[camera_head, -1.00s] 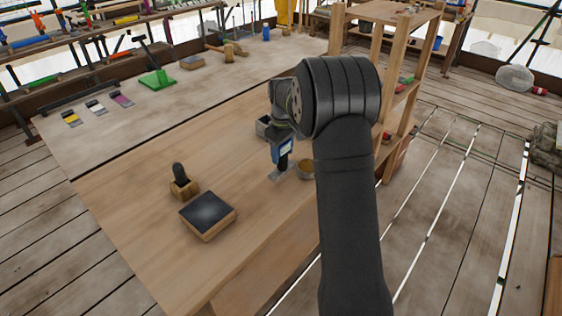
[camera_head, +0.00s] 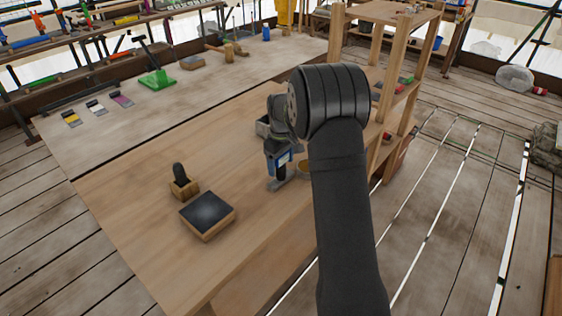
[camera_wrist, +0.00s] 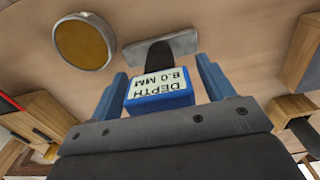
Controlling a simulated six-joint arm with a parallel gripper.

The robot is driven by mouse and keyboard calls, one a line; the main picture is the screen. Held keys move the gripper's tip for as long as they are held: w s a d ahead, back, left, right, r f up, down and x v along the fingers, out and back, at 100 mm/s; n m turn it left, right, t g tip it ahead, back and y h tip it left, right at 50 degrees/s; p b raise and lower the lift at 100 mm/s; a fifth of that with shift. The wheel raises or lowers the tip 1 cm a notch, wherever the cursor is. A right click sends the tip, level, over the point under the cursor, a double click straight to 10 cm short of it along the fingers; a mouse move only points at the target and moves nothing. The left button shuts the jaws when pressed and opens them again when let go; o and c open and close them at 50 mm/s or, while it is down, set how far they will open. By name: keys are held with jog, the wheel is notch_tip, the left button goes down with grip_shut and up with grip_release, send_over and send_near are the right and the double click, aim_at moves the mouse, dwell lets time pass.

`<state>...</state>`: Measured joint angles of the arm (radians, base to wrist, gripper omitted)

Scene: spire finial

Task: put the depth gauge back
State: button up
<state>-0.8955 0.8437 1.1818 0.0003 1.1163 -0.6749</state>
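The depth gauge is a blue body with a white label reading "DEPTH 8.0 MM", a dark stem and a flat grey metal foot; it shows in the wrist view (camera_wrist: 160,92) and the head view (camera_head: 284,182). It appears to stand upright on the wooden bench (camera_head: 130,188). My gripper (camera_wrist: 163,85) has its two blue fingers on either side of the gauge body. A narrow gap shows between the body and the right finger, so it looks open around the gauge. In the head view, my gripper (camera_head: 279,158) hides much of the gauge.
A round container with a tan top (camera_wrist: 82,42) stands close to the gauge. A dark-topped wooden block (camera_head: 208,213) and a small wooden holder with a dark upright piece (camera_head: 182,185) stand left. A wooden shelf (camera_head: 388,125) rises right.

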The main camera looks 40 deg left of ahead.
notch_tip(320, 180, up, 12)
jog(key=shift+r, duration=0.2)
dwell(0.4)
jog(key=shift+f, duration=0.1)
notch_tip(320, 180, down, 12)
jog(key=shift+f, duration=0.2)
notch_tip(320, 180, up, 3)
jog(key=shift+f, duration=0.1)
jog(key=shift+r, duration=0.5)
jog(key=shift+f, duration=0.1)
